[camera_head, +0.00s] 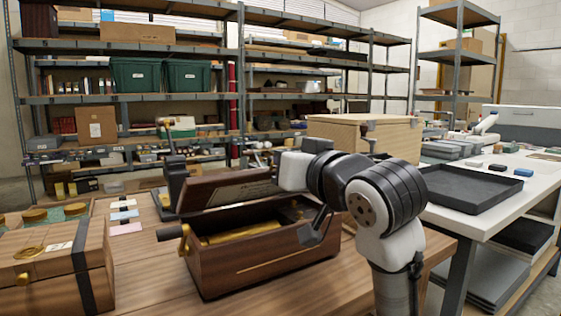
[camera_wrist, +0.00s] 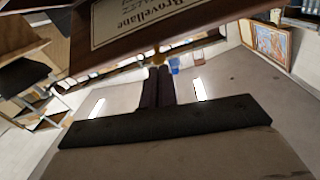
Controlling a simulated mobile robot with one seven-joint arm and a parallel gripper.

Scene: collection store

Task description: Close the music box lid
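The music box (camera_head: 265,265) is a dark wooden box on the wooden table, with a gold-coloured cylinder (camera_head: 240,233) inside. Its lid (camera_head: 225,190) stands open and tilted, with a pale label on the inner face. In the wrist view the lid (camera_wrist: 85,62) fills the top, its label readable in part. My gripper (camera_wrist: 158,72) has its two dark fingers side by side, apparently shut. Their tips are close to a small brass piece at the lid's edge; I cannot tell if they touch.
A lighter wooden box with a dark strap (camera_head: 50,262) stands at the left. Pale cards (camera_head: 124,215) lie behind it. A light wooden case (camera_head: 365,135) stands behind my arm. A dark tray (camera_head: 470,190) lies on the white table at right. Shelves fill the back.

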